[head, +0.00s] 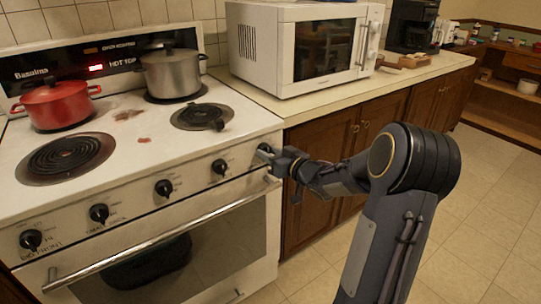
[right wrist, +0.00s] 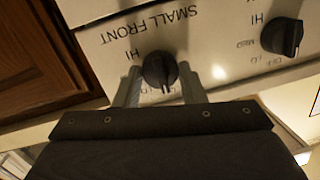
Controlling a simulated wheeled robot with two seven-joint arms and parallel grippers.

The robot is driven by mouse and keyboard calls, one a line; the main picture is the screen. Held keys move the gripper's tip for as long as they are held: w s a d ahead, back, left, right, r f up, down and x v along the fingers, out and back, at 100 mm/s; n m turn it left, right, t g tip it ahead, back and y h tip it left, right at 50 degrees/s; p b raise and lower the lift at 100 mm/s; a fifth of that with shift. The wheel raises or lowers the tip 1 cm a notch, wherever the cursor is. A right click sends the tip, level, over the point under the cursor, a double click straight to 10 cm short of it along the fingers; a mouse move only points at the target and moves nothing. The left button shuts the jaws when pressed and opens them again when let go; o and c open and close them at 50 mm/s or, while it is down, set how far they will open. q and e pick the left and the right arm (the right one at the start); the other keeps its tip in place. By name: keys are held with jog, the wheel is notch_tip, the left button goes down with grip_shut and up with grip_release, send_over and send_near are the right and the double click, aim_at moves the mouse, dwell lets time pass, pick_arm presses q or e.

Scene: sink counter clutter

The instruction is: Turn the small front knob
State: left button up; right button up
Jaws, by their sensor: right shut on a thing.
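The small front knob (right wrist: 160,70) is black and sits under the printed words SMALL FRONT on the stove's white front panel, seen in the right wrist view. My right gripper (right wrist: 160,80) has one finger on each side of it and is shut on it. In the head view, my right gripper (head: 271,157) is at the right end of the knob row and mostly hides this knob. My left gripper is not in view.
The neighbouring knob (head: 220,167) is close on the left, with several more beyond. The oven door handle (head: 160,242) runs below. A red pot (head: 57,106) and a steel pot (head: 172,74) stand on the stove. A microwave (head: 300,50) is on the counter. The floor at right is clear.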

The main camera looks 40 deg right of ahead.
dwell(0.3)
jog(key=o, duration=1)
jog(key=s, duration=0.5)
jog(key=s+p, duration=0.1)
jog(key=s, duration=0.2)
jog(key=shift+d+r, duration=0.15)
jog(key=shift+r, duration=0.25)
jog(key=shift+w+r, duration=0.1)
